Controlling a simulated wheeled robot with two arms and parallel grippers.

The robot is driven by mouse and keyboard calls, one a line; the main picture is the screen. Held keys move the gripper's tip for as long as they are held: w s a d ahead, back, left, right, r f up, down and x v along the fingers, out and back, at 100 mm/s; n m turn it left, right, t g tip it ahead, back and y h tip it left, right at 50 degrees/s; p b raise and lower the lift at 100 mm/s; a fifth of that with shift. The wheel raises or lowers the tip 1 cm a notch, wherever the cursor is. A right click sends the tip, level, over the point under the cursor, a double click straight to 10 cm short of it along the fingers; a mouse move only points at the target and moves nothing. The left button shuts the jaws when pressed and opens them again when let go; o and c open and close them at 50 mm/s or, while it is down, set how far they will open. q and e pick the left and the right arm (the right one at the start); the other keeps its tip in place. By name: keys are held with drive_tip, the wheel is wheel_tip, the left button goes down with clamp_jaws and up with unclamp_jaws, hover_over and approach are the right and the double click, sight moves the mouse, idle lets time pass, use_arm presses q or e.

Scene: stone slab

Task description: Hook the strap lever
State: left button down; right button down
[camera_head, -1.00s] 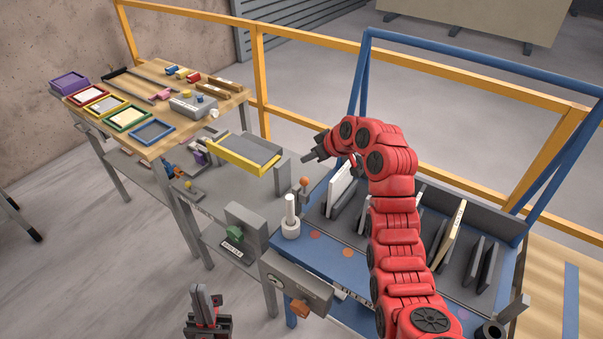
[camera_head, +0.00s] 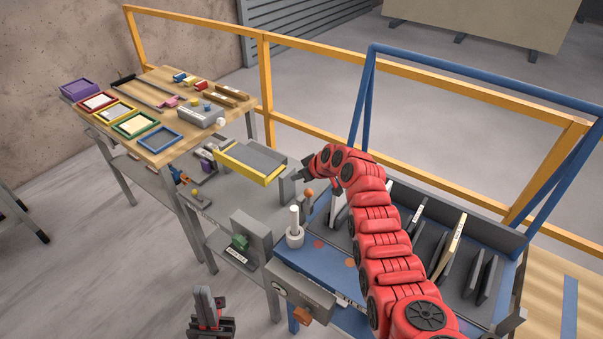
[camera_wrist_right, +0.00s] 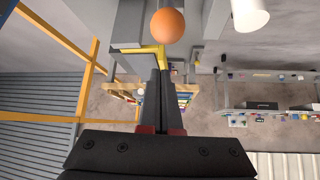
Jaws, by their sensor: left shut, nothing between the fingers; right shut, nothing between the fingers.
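An orange ball knob (camera_head: 308,194) tops a short upright lever at the right edge of the grey bench, beside a white post (camera_head: 295,222). It looks like the strap lever; I cannot make out a strap. In the right wrist view the orange knob (camera_wrist_right: 167,25) is just beyond my fingertips, apart from them. My right gripper (camera_head: 298,177) is shut and empty, a little above and left of the knob; its fingers show in the right wrist view (camera_wrist_right: 160,76). My left gripper (camera_head: 205,295) is shut and empty, low in front of the benches.
A yellow-edged grey tray (camera_head: 250,162) and a grey upright block are close to my right gripper. A blue rack (camera_head: 345,262) with upright panels lies under my right arm. A wooden table (camera_head: 150,90) with coloured frames stands at back left. Open floor lies at left.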

sight(308, 201)
drive_tip(key=shift+s+d+f+p, duration=0.35)
drive_tip(key=shift+s+d+p, duration=0.35)
drive_tip(key=shift+p, duration=0.1)
drive_tip(key=shift+s+d+f+p, duration=0.3)
drive_tip(key=shift+s+d+p, duration=0.25)
drive_tip(key=shift+s+p, duration=0.15)
